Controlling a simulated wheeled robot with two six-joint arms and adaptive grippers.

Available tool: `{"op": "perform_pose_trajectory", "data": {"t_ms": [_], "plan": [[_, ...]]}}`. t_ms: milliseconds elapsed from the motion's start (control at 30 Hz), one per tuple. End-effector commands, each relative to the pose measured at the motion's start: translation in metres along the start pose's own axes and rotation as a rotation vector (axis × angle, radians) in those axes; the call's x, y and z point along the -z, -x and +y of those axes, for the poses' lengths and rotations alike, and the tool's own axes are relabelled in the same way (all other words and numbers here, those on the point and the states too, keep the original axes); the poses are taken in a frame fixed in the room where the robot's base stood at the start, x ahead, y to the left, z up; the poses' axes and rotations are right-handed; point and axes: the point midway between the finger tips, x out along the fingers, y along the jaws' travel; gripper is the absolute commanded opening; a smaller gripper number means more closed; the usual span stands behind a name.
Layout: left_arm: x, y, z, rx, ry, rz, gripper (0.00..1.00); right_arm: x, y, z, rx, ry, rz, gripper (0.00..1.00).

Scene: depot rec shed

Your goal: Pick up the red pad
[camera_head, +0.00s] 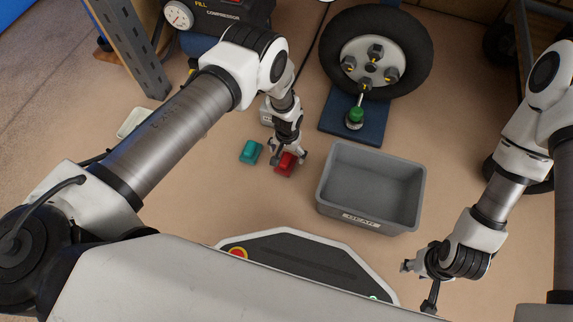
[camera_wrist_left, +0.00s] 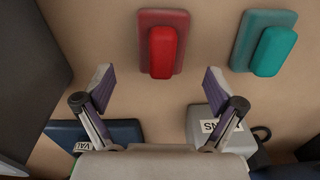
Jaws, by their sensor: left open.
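The red pad (camera_head: 285,165) lies on the tan floor left of the grey bin, partly covered by my left gripper in the head view. In the left wrist view the red pad (camera_wrist_left: 162,45) shows a flat base with a raised rounded block. My left gripper (camera_wrist_left: 159,84) is open and empty, with its fingers apart and the pad just beyond and between the fingertip lines. In the head view my left gripper (camera_head: 287,157) is above the pad. My right gripper (camera_head: 418,287) hangs at the lower right, far from the pad; its jaw opening is unclear.
A teal pad (camera_head: 250,151) lies close left of the red one; it also shows in the left wrist view (camera_wrist_left: 266,45). An empty grey bin (camera_head: 325,188) stands to the right. A wheel (camera_head: 376,50) and blue mat (camera_head: 340,132) are behind. A small grey labelled box (camera_head: 266,113) is nearby.

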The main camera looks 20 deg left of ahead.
Motion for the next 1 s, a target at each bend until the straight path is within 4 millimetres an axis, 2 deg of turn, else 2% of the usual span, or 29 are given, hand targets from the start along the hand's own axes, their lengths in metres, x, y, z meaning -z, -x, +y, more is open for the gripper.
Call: {"op": "perform_pose_trajectory", "data": {"t_ms": [33, 100, 200, 433, 467, 500, 633, 900, 1000], "plan": [[-0.003, -0.014, -0.001, 0.0, 0.0, -0.002, 0.94, 0.001, -0.012, 0.0, 0.0, -0.001, 0.001, 0.4], [-0.006, -0.029, -0.002, 0.0, 0.0, -0.003, 0.94, 0.001, -0.024, 0.001, 0.0, -0.004, 0.003, 0.4], [-0.005, -0.044, -0.002, 0.0, 0.0, 0.0, 0.94, 0.002, -0.033, 0.001, -0.001, -0.006, 0.004, 0.4], [-0.005, -0.043, -0.002, 0.0, 0.0, 0.0, 0.94, 0.002, -0.03, 0.001, -0.001, -0.007, 0.005, 0.4], [-0.005, -0.043, -0.002, 0.0, 0.0, 0.0, 0.9, 0.002, -0.03, 0.001, -0.001, -0.007, 0.005, 0.4], [-0.005, -0.043, -0.002, 0.0, 0.0, 0.0, 0.76, 0.002, -0.03, 0.001, -0.001, -0.007, 0.005, 0.4], [-0.005, -0.043, -0.002, 0.0, 0.0, 0.0, 0.3, 0.002, -0.03, 0.001, -0.001, -0.007, 0.005, 0.4], [-0.006, -0.044, -0.002, 0.0, 0.0, -0.001, 0.29, 0.002, -0.03, 0.001, -0.001, -0.007, 0.004, 0.4], [-0.005, -0.038, -0.002, 0.0, 0.0, 0.0, 0.29, 0.001, -0.026, 0.001, -0.001, -0.007, 0.004, 0.4]]}}
